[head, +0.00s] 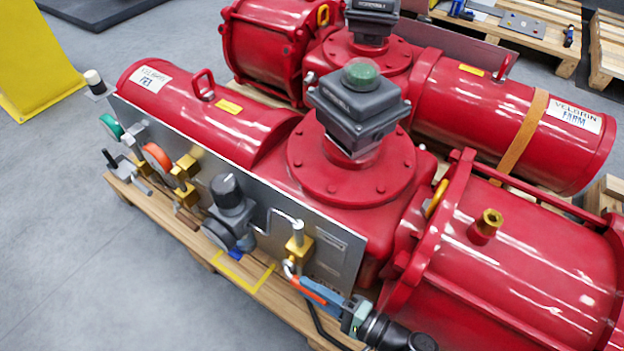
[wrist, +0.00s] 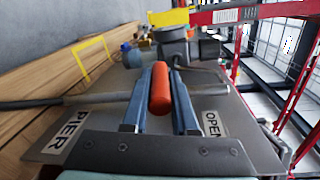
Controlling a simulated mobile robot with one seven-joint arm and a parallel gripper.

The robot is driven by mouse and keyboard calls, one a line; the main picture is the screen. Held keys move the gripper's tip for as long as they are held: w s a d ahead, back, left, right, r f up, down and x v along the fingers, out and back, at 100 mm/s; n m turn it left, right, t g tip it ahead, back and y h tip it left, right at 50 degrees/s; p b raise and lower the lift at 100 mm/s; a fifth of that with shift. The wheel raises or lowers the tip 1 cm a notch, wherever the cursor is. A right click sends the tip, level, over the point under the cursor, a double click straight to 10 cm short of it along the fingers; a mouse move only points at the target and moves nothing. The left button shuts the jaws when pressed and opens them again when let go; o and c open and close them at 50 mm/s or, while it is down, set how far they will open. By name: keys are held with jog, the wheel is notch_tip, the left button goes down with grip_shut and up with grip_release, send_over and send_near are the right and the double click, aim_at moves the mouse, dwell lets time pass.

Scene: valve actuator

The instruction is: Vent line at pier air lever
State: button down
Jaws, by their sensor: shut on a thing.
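The orange-red air lever (head: 307,291) is at the lower right end of the grey panel, below a brass valve block (head: 299,245). In the wrist view the lever's orange handle (wrist: 160,90) lies lengthwise between my blue fingers. My gripper (head: 306,286) is shut on this handle, a finger on each side; it also shows in the wrist view (wrist: 161,78). A "PIER" label (wrist: 70,137) and a partly hidden "OPEN" label (wrist: 212,124) lie on either side of the fingers. The lever's pivot is hard to make out.
The grey panel (head: 335,258) runs along the red actuator (head: 250,130). A wooden pallet (head: 185,235) lies underneath. The grey floor (head: 60,250) at left is clear.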

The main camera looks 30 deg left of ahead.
jog(key=c, duration=0.7)
grip_release()
jog(key=shift+d, duration=0.1)
jog(key=d, duration=0.4)
jog(key=d+r, duration=0.1)
jog(key=d, duration=0.7)
jog(key=shift+d+r, duration=0.25)
jog(key=shift+d, duration=0.05)
